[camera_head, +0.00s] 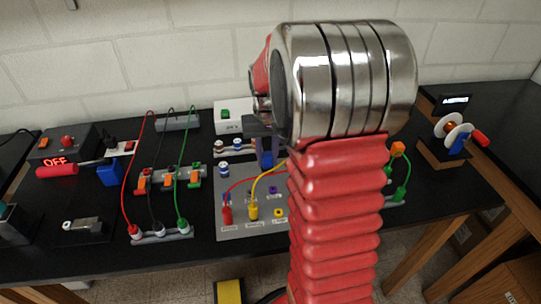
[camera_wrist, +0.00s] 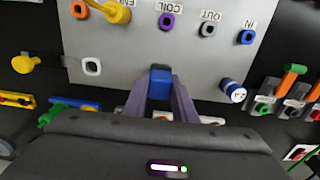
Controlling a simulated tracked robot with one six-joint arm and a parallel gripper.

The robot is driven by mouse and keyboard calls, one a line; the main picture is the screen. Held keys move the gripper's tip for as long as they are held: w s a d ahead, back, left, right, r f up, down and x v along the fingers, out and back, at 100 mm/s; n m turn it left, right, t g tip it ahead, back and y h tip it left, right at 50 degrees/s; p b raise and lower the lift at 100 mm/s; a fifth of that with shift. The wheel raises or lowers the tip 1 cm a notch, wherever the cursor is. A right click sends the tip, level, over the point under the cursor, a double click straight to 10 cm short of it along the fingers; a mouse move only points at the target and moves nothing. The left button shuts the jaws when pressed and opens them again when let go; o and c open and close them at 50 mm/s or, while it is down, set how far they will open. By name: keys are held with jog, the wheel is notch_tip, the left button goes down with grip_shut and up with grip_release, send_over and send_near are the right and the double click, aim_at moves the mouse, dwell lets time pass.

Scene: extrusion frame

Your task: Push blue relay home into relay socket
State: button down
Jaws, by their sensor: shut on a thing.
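My gripper (camera_head: 264,140) reaches down over the grey panel and is shut on the blue relay (camera_head: 267,160). In the wrist view my two grey-purple fingers (camera_wrist: 160,88) grip the blue relay (camera_wrist: 161,74) from both sides. The relay is at the edge of the panel in that view. No relay socket is clearly visible; the relay and fingers cover the spot beneath them. I cannot tell whether the relay touches a socket or how deep it sits.
The grey panel (camera_head: 230,233) carries red and yellow plugs with leads and labelled jacks. A blue-and-white post (camera_wrist: 232,91) stands near my fingers. A white box (camera_head: 228,116) stands behind. A plug row (camera_head: 161,236) is at left, a coil stand (camera_head: 447,152) at right.

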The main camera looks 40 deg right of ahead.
jog(key=shift+f, duration=0.3)
jog(key=c, duration=1.4)
grip_release()
jog(key=shift+r, duration=0.1)
notch_tip(320, 180, up, 14)
jog(key=shift+f, duration=0.25)
jog(key=shift+w, duration=0.15)
